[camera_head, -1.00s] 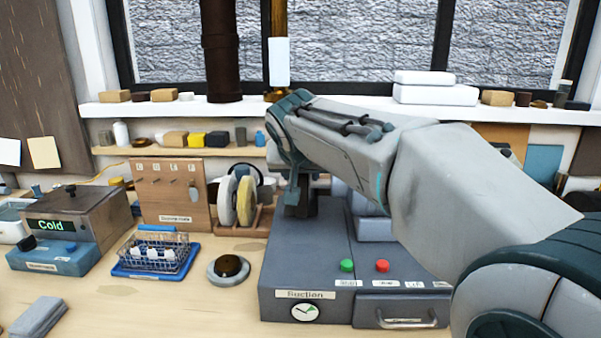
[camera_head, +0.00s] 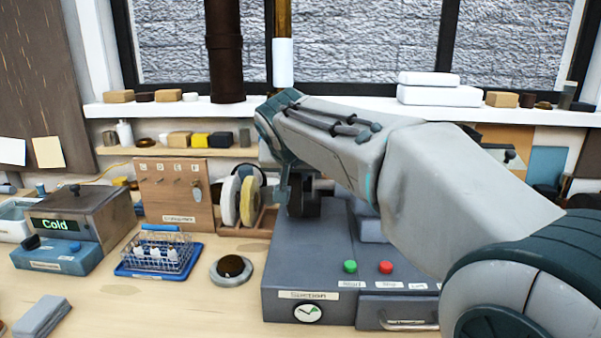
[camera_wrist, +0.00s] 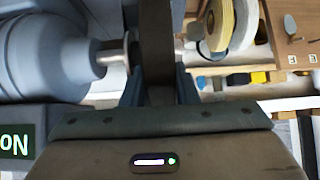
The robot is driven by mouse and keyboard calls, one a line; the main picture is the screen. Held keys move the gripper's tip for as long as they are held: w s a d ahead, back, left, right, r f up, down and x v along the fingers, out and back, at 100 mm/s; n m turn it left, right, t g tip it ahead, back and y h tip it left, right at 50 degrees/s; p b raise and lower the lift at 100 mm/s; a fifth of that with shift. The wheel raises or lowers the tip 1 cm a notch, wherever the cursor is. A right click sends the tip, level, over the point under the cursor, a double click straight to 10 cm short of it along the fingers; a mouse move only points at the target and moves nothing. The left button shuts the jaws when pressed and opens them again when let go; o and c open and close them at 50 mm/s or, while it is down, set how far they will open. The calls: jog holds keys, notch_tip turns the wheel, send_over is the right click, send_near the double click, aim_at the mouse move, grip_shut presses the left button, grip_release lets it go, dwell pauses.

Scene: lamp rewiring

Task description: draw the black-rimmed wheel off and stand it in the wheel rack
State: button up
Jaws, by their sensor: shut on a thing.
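The black-rimmed wheel (camera_wrist: 157,45) stands edge-on between the two fingers of my gripper (camera_wrist: 157,92), which is shut on it. Its dark rim also shows in the head view (camera_head: 308,204), partly behind my wrist. In the wrist view, the blue-grey motor housing (camera_wrist: 45,55) and its metal spindle (camera_wrist: 115,52) are just left of the wheel. I cannot tell whether the wheel is still on the spindle. The wooden wheel rack (camera_head: 262,224) is left of my gripper in the head view. It holds a white wheel (camera_head: 230,202) and a yellow wheel (camera_head: 249,203).
The grey machine base (camera_head: 285,270) has a green button (camera_head: 350,266), a red button (camera_head: 386,267) and a drawer. A wooden peg board (camera_head: 172,190) stands left of the rack. A round dish (camera_head: 232,268) and a blue tray with a wire basket (camera_head: 158,255) are in front.

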jog(key=a, duration=0.6)
dwell(0.7)
dwell(0.4)
